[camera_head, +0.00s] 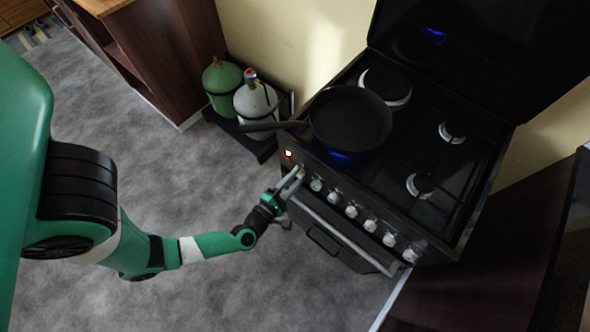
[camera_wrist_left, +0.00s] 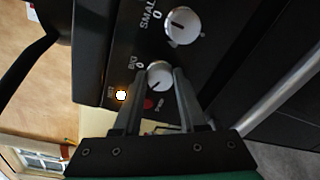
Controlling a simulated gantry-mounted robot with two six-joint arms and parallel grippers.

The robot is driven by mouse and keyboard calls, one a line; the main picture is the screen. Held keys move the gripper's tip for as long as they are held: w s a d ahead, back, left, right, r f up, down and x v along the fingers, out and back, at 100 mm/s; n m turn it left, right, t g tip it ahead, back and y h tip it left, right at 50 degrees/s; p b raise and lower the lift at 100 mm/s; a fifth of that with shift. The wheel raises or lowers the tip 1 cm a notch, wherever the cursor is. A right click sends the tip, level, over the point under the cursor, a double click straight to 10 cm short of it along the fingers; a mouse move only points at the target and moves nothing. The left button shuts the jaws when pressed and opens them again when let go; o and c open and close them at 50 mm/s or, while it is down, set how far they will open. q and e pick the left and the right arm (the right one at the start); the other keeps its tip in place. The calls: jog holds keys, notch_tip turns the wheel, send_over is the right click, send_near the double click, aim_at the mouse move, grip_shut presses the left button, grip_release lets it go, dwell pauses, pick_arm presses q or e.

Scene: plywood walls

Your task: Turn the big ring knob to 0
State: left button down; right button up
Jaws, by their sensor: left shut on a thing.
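The big ring knob (camera_wrist_left: 159,75) is a round white knob with a dark pointer line, on the black stove panel beside the printed "BIG" and "0". Its pointer line is turned away from the "0". My left gripper (camera_wrist_left: 163,78) is shut on this knob, one finger on each side of it. In the head view my left gripper (camera_head: 294,182) is at the left end of the knob row and largely hides that knob. A blue flame (camera_head: 345,158) shows under the pan. My right gripper is not in view.
The "SMALL" knob (camera_wrist_left: 182,27) is beside the held one. A black frying pan (camera_head: 350,118) sits on the stove, its handle (camera_head: 262,127) sticking out left. The oven handle (camera_head: 345,238) runs below the knobs. Gas bottles (camera_head: 222,85) stand left of the stove.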

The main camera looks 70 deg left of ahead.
pick_arm(q)
jog(key=m+p, duration=0.2)
jog(key=m, duration=0.6)
jog(key=shift+f+m+y+p, duration=0.15)
jog(key=shift+m+y+p, duration=0.2)
jog(key=shift+m+y, duration=0.05)
jog(key=shift+m, duration=1.4)
jog(key=shift+f, duration=0.1)
jog(key=shift+c, duration=2.3)
grip_release()
